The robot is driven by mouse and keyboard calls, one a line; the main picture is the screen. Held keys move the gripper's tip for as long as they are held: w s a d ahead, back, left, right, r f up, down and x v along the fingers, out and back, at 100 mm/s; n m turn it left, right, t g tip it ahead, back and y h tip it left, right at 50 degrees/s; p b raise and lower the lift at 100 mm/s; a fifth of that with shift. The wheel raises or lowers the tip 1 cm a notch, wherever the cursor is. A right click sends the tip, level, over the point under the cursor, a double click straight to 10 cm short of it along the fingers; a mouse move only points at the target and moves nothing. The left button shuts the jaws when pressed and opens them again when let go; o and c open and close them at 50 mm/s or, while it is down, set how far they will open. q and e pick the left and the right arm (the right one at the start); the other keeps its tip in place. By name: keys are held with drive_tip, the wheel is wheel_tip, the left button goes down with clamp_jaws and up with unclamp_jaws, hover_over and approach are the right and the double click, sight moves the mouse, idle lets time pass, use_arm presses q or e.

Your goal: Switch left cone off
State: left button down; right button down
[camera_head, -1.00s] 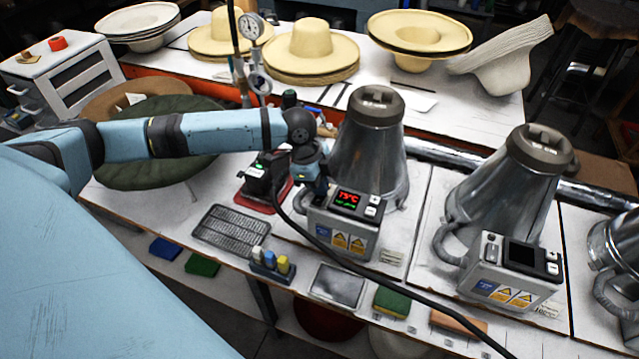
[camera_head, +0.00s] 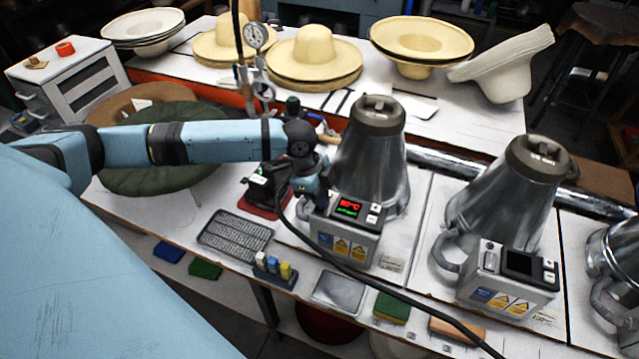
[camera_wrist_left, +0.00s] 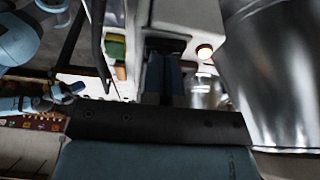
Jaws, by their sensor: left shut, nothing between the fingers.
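The left cone (camera_head: 370,150) is a steel cone with a grey-brown cap. Its control box (camera_head: 345,240) stands in front, with a lit display (camera_head: 347,208) showing red digits that look like 80°C and green text below. My left gripper (camera_head: 320,202) is shut and empty, pointing down at the top left of this box, where it hides the switch. Whether it touches the switch I cannot tell. In the left wrist view the closed fingers (camera_wrist_left: 168,78) lie over the pale box, beside a round lit button (camera_wrist_left: 204,52). My right gripper is not in view.
A second cone (camera_head: 515,190) with a dark display (camera_head: 519,262) stands to the right. A black iron (camera_head: 268,185) on a red base is just left of my gripper. A black cable (camera_head: 400,300) crosses in front of the box. Straw hats (camera_head: 315,55) sit behind.

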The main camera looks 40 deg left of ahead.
use_arm(q)
drive_tip(key=r+p, duration=0.4)
drive_tip(key=shift+w+r, duration=0.15)
drive_tip(key=shift+w, duration=0.1)
drive_tip(key=shift+w+a+r+b, duration=0.15)
drive_tip(key=shift+a+r+b, duration=0.15)
drive_tip(key=shift+a+b, duration=0.15)
drive_tip(key=b+v, duration=0.1)
drive_tip(key=v, duration=0.7)
drive_tip(key=shift+w+r, duration=0.2)
drive_tip(key=shift+w, duration=0.3)
